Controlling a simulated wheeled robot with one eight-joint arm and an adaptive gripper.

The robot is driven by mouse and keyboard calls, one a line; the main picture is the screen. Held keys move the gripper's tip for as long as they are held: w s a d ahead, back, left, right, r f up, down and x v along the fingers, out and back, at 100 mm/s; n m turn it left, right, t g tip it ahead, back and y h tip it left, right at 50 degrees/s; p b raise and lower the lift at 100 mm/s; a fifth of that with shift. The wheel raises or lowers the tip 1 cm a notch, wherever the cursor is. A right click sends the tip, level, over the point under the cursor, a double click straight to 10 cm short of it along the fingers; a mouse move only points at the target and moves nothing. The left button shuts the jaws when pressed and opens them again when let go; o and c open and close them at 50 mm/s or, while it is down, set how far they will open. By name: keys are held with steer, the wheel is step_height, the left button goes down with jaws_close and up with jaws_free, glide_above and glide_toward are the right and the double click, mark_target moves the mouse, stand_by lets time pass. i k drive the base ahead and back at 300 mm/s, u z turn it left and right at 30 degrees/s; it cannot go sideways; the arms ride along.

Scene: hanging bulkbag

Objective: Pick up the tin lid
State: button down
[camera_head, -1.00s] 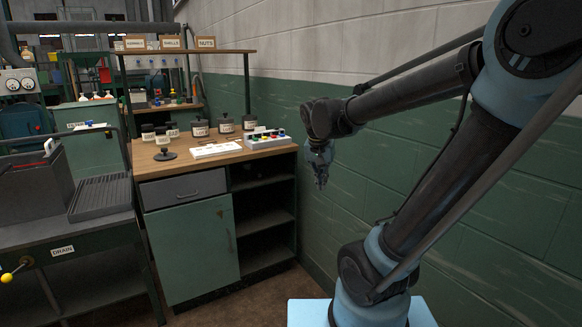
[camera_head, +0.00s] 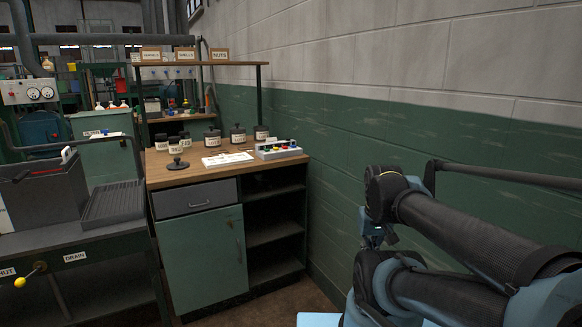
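Several dark tins with pale labels stand on the wooden worktop; the tin at the right (camera_head: 261,133) and the tin at the middle (camera_head: 237,135) have dark lids with small knobs. A dark round piece with an upright knob or stem (camera_head: 178,163) sits near the front left of the worktop. It may be a loose tin lid, but it is too small to be sure. My gripper (camera_head: 370,236) hangs low beside the green wall, well to the right of the worktop and apart from everything on it. Its fingers are small and partly hidden by my arm.
A white sheet or board (camera_head: 227,159) and a pale tray with coloured knobs (camera_head: 278,149) lie on the worktop (camera_head: 215,172). A shelf with labelled boxes (camera_head: 185,54) rises behind. The wall borders my arm's right side.

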mark_target(177, 166)
steer(key=u, duration=0.75)
steer(key=i, duration=1.45)
steer(key=u, duration=0.35)
